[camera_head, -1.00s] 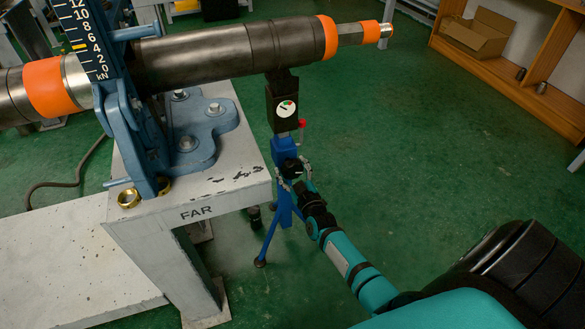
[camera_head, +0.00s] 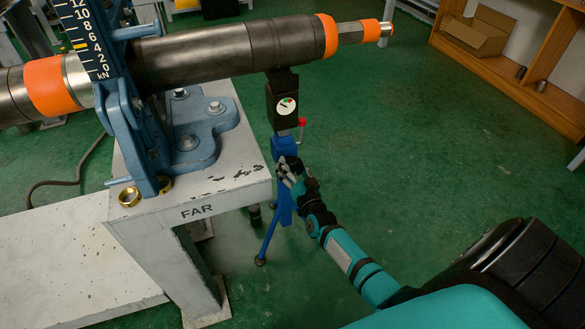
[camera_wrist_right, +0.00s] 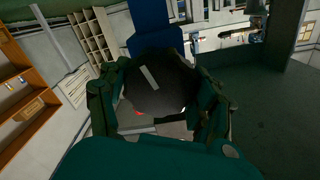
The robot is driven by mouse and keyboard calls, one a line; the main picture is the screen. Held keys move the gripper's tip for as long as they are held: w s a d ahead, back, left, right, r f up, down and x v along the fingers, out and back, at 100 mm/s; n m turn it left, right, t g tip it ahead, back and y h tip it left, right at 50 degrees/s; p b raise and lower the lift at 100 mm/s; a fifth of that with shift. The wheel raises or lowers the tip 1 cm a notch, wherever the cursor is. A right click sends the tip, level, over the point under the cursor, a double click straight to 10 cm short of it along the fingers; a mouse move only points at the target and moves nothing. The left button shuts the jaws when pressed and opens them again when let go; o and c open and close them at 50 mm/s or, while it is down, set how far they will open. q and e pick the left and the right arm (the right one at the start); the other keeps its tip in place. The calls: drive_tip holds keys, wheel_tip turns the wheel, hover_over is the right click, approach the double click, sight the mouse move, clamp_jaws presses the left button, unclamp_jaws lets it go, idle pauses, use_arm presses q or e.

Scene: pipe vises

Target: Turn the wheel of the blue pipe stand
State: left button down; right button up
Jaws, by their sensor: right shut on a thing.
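The blue pipe stand (camera_head: 284,146) stands on the floor beside the table end marked FAR, under the dark pipe (camera_head: 220,51). Its head carries a black box with a round gauge (camera_head: 286,106). My right gripper (camera_head: 287,170) is at the stand's side, below the blue collar, and hides most of the wheel in the head view. In the right wrist view, the dark round wheel (camera_wrist_right: 157,84) with a pale stripe lies between the fingers of my right gripper (camera_wrist_right: 158,92), which are shut on it. The blue of the stand (camera_wrist_right: 153,32) rises behind it. My left gripper is not in view.
The white table (camera_head: 185,205) with a blue vise (camera_head: 185,145) is close to the left of my right gripper. A small red-knobbed lever (camera_head: 302,123) sits above the gripper. Green floor is open to the right. Wooden shelving (camera_head: 530,85) stands at the far right.

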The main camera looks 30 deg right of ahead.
drive_tip(key=m, duration=0.3)
drive_tip(key=shift+f+m+b, duration=0.15)
drive_tip(key=shift+m+b, duration=0.15)
drive_tip(key=shift+m, duration=0.1)
drive_tip(key=m+b, duration=0.1)
drive_tip(key=m, duration=0.2)
drive_tip(key=shift+m, duration=0.8)
drive_tip(key=m+b, duration=0.2)
drive_tip(key=m, duration=0.3)
drive_tip(key=m+b, duration=0.2)
drive_tip(key=m, duration=0.3)
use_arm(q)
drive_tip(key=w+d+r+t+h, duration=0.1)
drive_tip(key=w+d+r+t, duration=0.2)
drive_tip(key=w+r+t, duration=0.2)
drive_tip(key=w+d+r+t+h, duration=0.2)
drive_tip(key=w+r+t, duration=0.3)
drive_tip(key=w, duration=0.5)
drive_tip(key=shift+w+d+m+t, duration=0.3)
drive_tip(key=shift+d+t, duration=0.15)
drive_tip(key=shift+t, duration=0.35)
use_arm(e)
drive_tip(key=shift+m, duration=0.7)
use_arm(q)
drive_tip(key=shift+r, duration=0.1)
use_arm(e)
drive_tip(key=o, duration=1.2)
